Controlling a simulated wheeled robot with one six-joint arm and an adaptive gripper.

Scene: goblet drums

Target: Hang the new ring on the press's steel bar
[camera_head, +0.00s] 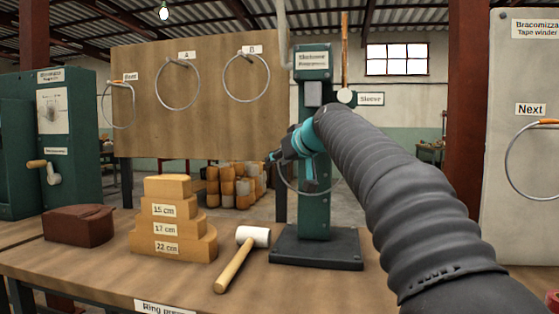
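The press (314,215) is a green column on a dark base, standing on the bench right of centre. My arm reaches in from the lower right, and my gripper (275,157), with cyan parts, is in front of the column. A thin metal ring (294,190) shows as a lower arc just below my gripper; its top is hidden, and I cannot tell what holds it. The steel bar cannot be made out behind my gripper and arm. Another ring (508,170) with orange tape hangs under the "Next" label at the right. My gripper's fingers are too small to tell open from shut.
Rings labelled A (177,108) and B (246,100) hang on the back board (215,140), with a third ring (104,112) at its left.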

